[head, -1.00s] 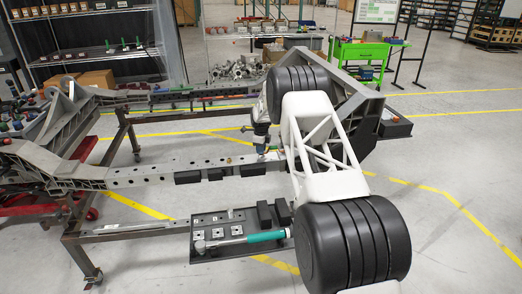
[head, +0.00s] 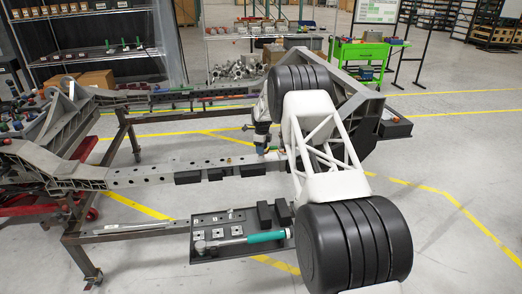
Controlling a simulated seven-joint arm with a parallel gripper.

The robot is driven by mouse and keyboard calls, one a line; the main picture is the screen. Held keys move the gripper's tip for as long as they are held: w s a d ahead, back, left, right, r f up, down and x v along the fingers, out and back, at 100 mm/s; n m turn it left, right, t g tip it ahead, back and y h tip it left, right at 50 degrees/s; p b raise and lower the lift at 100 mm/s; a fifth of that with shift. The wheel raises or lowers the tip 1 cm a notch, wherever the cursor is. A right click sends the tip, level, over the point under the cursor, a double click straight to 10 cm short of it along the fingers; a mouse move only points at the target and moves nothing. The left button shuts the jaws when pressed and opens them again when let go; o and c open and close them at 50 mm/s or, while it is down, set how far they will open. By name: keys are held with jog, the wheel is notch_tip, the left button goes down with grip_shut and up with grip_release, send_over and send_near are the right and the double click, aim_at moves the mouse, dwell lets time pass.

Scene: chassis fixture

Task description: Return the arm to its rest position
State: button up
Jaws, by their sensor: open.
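My white arm with black joint bands reaches from the lower right up over the chassis fixture. My gripper (head: 262,150) is small and dark at the end of the arm, just above the far part of the perforated chassis rail (head: 140,174). Its fingers are partly hidden and too small to show clearly; nothing is visibly held. I cannot tell whether its tip touches the rail.
A dark tray (head: 203,257) at the front holds a teal-handled tool (head: 262,237), small plates and black blocks. A grey angled bracket (head: 365,135) stands behind my arm. A green cart (head: 360,52) and shelving stand at the back. Open floor lies to the right.

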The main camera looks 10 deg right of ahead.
notch_tip(320, 180, up, 8)
jog(key=shift+a, duration=0.15)
dwell(0.6)
jog(key=shift+r, duration=0.1)
jog(key=shift+r, duration=0.1)
jog(key=s+a+r+n+t, duration=0.1)
jog(key=s+r+n, duration=0.5)
jog(key=s+r, duration=0.95)
jog(key=s+a+r+n, duration=0.1)
jog(key=s+r+n, duration=0.5)
jog(key=s+r, duration=0.95)
jog(key=s+a+n+t, duration=0.1)
jog(key=s+n, duration=0.5)
jog(key=s, duration=2)
jog(key=s+f+n, duration=0.3)
jog(key=s, duration=0.7)
jog(key=s+f+n, duration=0.3)
jog(key=s, duration=0.8)
jog(key=shift+s+a+t, duration=0.25)
jog(key=shift+s+t, duration=0.05)
